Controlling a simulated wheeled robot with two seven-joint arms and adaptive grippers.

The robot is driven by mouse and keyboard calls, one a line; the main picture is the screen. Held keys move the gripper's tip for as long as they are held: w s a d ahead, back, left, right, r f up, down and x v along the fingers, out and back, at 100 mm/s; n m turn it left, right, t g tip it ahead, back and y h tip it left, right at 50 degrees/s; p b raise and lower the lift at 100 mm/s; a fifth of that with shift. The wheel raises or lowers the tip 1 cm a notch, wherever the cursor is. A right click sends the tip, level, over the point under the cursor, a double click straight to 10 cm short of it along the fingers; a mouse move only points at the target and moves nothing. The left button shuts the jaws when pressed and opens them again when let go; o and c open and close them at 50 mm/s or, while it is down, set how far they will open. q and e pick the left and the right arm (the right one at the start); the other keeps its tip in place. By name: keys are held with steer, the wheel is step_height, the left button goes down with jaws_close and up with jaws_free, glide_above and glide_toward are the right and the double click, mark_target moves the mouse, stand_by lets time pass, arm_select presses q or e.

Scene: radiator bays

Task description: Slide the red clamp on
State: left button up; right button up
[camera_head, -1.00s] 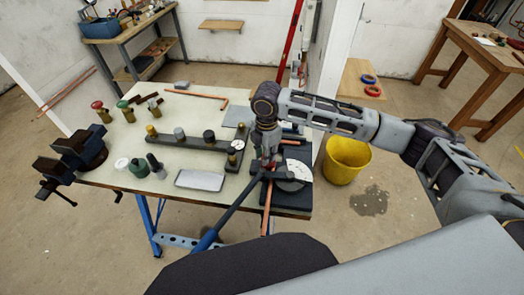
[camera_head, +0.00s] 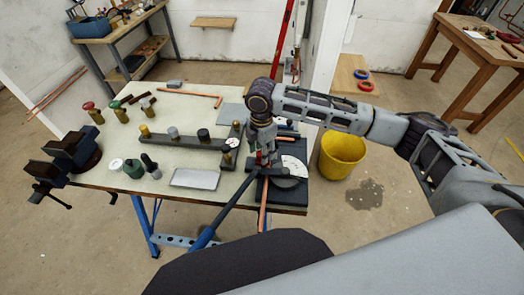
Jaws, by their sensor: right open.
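My right gripper (camera_head: 264,157) points down over the pipe bender at the right front of the bench, and it is open. A small red part (camera_head: 258,158), possibly the red clamp, shows at its fingers; I cannot tell whether they touch it. The bender has a dark base (camera_head: 298,200), a pale round dial (camera_head: 293,168) and a long handle (camera_head: 225,208) reaching toward me. A copper pipe (camera_head: 263,204) runs through it, past the bench's front edge. My gripper and wrist hide part of the bender. My left gripper is out of view.
The bench (camera_head: 118,178) holds a dark bar with several round fittings (camera_head: 180,141), a grey plate (camera_head: 196,179), small bottles (camera_head: 134,168) and a vise (camera_head: 65,155) at left. A yellow bucket (camera_head: 341,155) stands on the floor at right, beside a wall post.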

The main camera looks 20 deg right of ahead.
step_height(320, 180, up, 12)
steer(key=shift+f, duration=0.15)
stand_by(0.5)
stand_by(0.6)
